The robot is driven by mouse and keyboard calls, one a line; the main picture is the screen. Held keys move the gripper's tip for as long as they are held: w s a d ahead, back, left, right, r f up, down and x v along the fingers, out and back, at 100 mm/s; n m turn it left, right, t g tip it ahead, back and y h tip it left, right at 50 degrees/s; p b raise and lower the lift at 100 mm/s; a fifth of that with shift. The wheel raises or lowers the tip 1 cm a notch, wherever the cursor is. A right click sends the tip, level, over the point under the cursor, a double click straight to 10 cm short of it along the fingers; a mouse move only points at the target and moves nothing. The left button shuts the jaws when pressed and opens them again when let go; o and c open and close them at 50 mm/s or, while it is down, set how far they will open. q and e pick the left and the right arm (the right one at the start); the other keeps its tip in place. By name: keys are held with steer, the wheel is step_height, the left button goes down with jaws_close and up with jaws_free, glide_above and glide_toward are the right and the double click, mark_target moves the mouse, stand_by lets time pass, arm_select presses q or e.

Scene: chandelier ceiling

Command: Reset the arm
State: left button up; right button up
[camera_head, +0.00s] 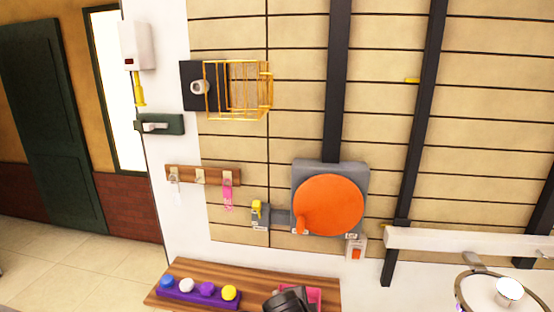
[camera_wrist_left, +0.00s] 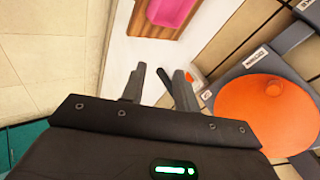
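My left gripper (camera_wrist_left: 160,70) shows in the left wrist view. Its two grey fingers stand apart with nothing between them. The white wall face and a small part of the orange disc's panel lie beyond the fingers. In the head view a dark part, which looks like one of my arms, rises at the bottom edge in front of a pink tray (camera_head: 315,297); I cannot tell its fingers there. My right gripper is not seen.
A wooden shelf (camera_head: 250,277) holds a purple rack (camera_head: 180,294) with several coloured balls. Above it are a large orange disc (camera_head: 329,205), a hook rail (camera_head: 202,175) and a yellow wire cage (camera_head: 240,88). A white ledge (camera_head: 450,241) projects at right. Open floor (camera_head: 80,250) lies left.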

arm_select(q)
steer(key=s+a+f+n+g+y, duration=0.1)
steer(key=s+a+f+n, duration=0.4)
steer(key=s+a, duration=0.35)
steer(key=s+a+f+n+g, duration=0.1)
steer(key=s+a+f+n, duration=0.3)
steer(key=s+a+f, duration=0.4)
steer(key=s+a+r+n+g+y, duration=0.15)
steer(key=s+a+n, duration=0.55)
steer(key=s+a, duration=0.9)
step_height(320, 180, down, 35)
steer(key=s+g+b, duration=0.2)
steer(key=b, duration=0.6)
steer(key=s+a+f+y+b, duration=0.1)
steer(key=s+f+b, duration=0.3)
steer(key=s+f, duration=1.1)
step_height(320, 180, down, 4)
steer(key=shift+s+a+f+m+g, duration=0.2)
steer(key=shift+s+a+m+g, duration=0.1)
steer(key=shift+s+a+g, duration=0.15)
steer(key=shift+w, duration=0.1)
